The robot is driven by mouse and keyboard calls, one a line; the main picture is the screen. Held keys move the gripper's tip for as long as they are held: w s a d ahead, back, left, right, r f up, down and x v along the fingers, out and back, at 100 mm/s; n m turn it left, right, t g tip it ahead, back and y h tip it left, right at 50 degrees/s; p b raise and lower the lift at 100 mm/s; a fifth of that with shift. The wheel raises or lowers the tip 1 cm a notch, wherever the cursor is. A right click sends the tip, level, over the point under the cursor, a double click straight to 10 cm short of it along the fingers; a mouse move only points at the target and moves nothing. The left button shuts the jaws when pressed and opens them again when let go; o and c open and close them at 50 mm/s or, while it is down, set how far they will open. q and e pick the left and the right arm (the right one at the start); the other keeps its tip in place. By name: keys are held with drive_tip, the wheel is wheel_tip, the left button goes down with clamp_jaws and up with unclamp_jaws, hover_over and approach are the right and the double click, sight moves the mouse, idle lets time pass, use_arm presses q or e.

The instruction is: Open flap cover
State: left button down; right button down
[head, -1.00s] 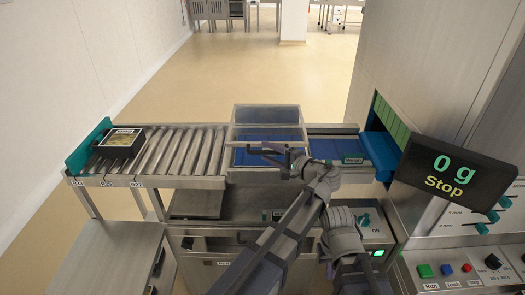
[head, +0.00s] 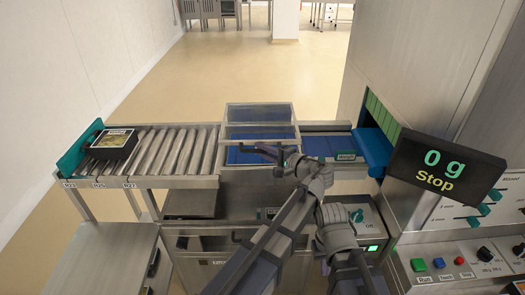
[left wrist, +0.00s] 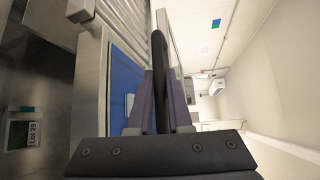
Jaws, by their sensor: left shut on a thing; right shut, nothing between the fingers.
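The flap cover (head: 258,113) is a clear, framed cover above the blue belt (head: 240,157) in the head view. It looks lowered over the belt. My left gripper (head: 264,150) is at its front side and is shut on a dark bar, the cover's handle. In the left wrist view the black handle (left wrist: 159,75) runs between the purple fingers of my left gripper (left wrist: 162,100). The end of my right arm, with my right gripper (head: 331,212), is lower and to the right, apart from the cover; its fingers are hard to make out.
A roller conveyor (head: 170,152) with a dark packed tray (head: 110,143) lies to the left. A display (head: 445,168) reading "0 g Stop" stands at the right, above a button panel (head: 460,265). A machine opening with green strips (head: 380,115) is behind it.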

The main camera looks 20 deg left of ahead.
idle(0.8)
use_arm(q)
drive_tip(key=w+r+m+g+h+p, duration=0.2)
drive_tip(key=w+r+m+p, duration=0.15)
drive_tip(key=r+p, duration=1.45)
drive_tip(key=w+a+r+p, duration=0.2)
drive_tip(key=w+r+p, duration=0.3)
drive_tip(key=p, duration=0.3)
drive_tip(key=w+a+r+p, duration=0.2)
drive_tip(key=w+r+p, duration=0.3)
drive_tip(key=w+p, duration=0.3)
drive_tip(key=shift+w+a+n, duration=0.25)
drive_tip(key=shift+a+n, duration=0.15)
drive_tip(key=shift+n, duration=0.05)
drive_tip(key=c, duration=0.8)
unclamp_jaws()
drive_tip(key=shift+c, duration=0.2)
drive_tip(key=shift+s, duration=0.1)
